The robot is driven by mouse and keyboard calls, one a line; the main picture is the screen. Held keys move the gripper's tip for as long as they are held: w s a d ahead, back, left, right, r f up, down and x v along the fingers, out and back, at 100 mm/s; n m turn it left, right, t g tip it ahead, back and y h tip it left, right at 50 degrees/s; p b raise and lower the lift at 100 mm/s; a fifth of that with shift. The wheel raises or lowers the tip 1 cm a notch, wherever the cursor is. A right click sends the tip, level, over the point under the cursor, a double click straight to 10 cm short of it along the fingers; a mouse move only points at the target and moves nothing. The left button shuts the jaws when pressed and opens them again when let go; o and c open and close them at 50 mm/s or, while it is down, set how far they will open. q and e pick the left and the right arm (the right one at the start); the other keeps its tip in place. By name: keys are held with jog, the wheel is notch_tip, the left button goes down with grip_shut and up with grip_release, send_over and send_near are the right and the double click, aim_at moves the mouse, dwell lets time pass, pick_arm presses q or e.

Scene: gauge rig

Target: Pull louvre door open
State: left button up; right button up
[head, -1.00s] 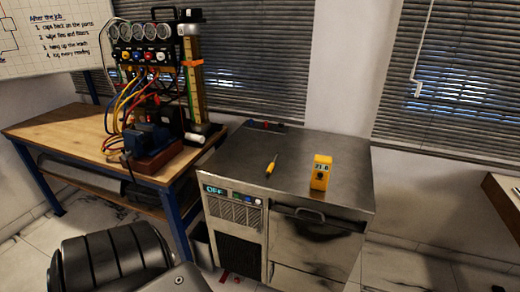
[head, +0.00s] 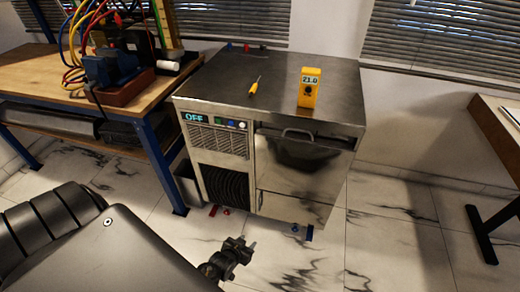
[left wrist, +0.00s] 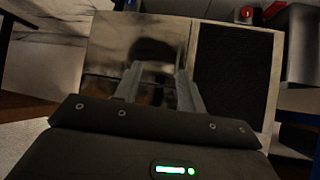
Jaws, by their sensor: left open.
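The louvre door (head: 226,187) is the dark slatted panel low on the left of the steel machine's front (head: 190,165). It looks closed, flush with the front. In the left wrist view the dark panel (left wrist: 232,75) fills the right of the machine's face, its slats too dark to make out. My left gripper (head: 243,246) is open and empty, low in front of the machine and apart from it. In the left wrist view its two fingers (left wrist: 157,78) point at the steel panel (left wrist: 115,40) beside the louvre. My right gripper is not in view.
A drawer handle (head: 298,134) sticks out at upper right. Small red (head: 226,211) and blue (head: 309,233) parts sit at the base. A workbench (head: 160,135) stands left.

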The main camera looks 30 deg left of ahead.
pick_arm(q)
jog(key=w+a+r+n+t+y+b, duration=0.1)
jog(key=w+a+r+t+y+b, duration=0.1)
jog(key=w+a+r+t+b, duration=0.35)
jog(key=n+t+y+b, duration=0.1)
jog(key=n+y, duration=0.1)
jog(key=y, duration=0.1)
send_near(245, 161)
jog(key=b+x, duration=0.1)
jog(key=x, duration=0.5)
jog(key=shift+w+a+b, duration=0.25)
jog(key=shift+w+b, duration=0.05)
jog(key=shift+w, duration=0.05)
jog(key=shift+w+a, duration=0.2)
jog(key=shift+w, duration=0.35)
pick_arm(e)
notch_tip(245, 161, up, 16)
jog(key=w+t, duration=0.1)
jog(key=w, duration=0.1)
pick_arm(q)
jog(key=shift+c, duration=0.4)
grip_shut()
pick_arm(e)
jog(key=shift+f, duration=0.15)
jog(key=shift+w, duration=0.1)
